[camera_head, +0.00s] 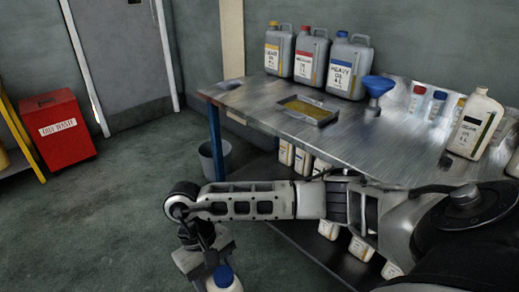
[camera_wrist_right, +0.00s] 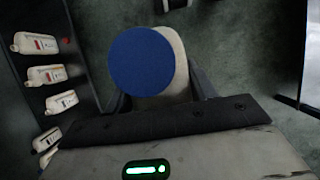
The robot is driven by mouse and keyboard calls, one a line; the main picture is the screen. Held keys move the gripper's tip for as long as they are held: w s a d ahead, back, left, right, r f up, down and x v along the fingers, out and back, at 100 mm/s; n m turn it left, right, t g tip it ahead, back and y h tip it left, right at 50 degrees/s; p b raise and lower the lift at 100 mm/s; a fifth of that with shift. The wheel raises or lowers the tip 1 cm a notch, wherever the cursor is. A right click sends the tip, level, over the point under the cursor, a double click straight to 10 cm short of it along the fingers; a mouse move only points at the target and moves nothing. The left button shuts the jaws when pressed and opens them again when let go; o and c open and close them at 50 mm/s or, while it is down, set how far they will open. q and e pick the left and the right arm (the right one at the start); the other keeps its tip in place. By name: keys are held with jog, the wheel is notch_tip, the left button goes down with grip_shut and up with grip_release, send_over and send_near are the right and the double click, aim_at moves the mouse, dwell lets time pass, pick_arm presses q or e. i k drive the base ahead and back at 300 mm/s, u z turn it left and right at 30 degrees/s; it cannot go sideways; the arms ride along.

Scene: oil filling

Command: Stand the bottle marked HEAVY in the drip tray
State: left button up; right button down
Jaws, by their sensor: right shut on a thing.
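My right gripper (camera_head: 205,258) hangs low in front of the bench and is shut on a pale bottle with a blue cap (camera_head: 224,278). In the right wrist view the bottle's round blue cap (camera_wrist_right: 141,59) faces the camera, with the dark fingers on both sides of its body. Its label is hidden. The drip tray (camera_head: 325,118), a shallow metal tray with yellowish liquid, lies on the bench top, well away from the gripper. A grey canister (camera_head: 347,68) with a blue cap and a label reading HEAVY OIL stands at the back. My left gripper is not in view.
Beside the canister stand red-capped (camera_head: 311,52) and yellow-capped (camera_head: 279,48) ones. A blue funnel (camera_head: 377,87), small bottles and a pale oil bottle (camera_head: 474,126) stand to the right on the bench (camera_head: 240,95). Bottles fill the shelf below. The bench front is clear.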

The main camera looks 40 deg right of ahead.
aim_at(296, 107)
jog(key=u, duration=0.15)
jog(key=i, duration=1.55)
jog(key=z, duration=0.5)
jog(key=i, duration=0.9)
jog(key=z, duration=1.5)
jog(key=i, duration=0.8)
jog(key=z, duration=0.7)
